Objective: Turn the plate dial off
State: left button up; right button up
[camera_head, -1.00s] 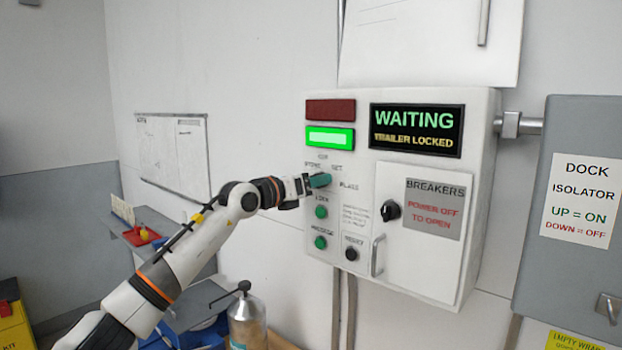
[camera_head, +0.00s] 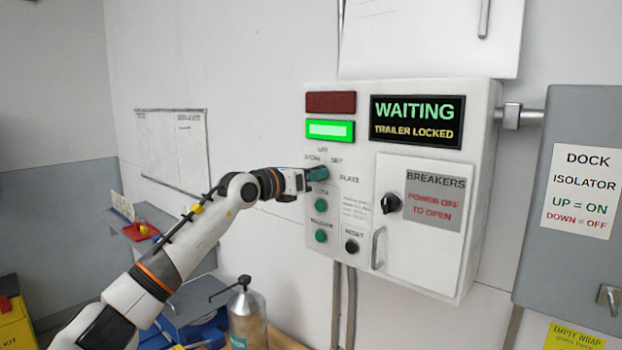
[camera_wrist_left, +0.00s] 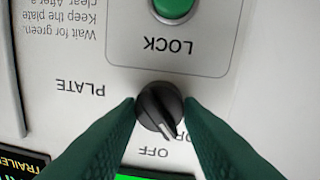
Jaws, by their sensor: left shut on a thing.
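The plate dial (camera_wrist_left: 158,110) is a small black knob with a light pointer line, on the white control box (camera_head: 345,205). In the left wrist view, which is upside down, it sits between the two dark green fingers of my left gripper (camera_wrist_left: 160,112), which are shut on its sides. The pointer aims down and right in that picture, between the OFF label and a label partly hidden by a finger. In the head view my left gripper (camera_head: 318,174) reaches the box from the left and hides the dial. My right gripper is not in view.
Below the dial are a green LOCK button (camera_head: 321,205), another green button (camera_head: 320,236) and a black RESET button (camera_head: 351,247). A breaker door with a black knob (camera_head: 391,203) and a handle (camera_head: 378,248) is to the right. The display (camera_head: 417,126) reads WAITING, TRAILER LOCKED.

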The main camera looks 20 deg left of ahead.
pick_arm(q)
jog(key=m+b, duration=0.2)
jog(key=m, duration=0.5)
jog(key=shift+d+y, duration=0.1)
jog(key=shift+y, duration=0.2)
jog(key=shift+m, duration=0.4)
jog(key=o, duration=1)
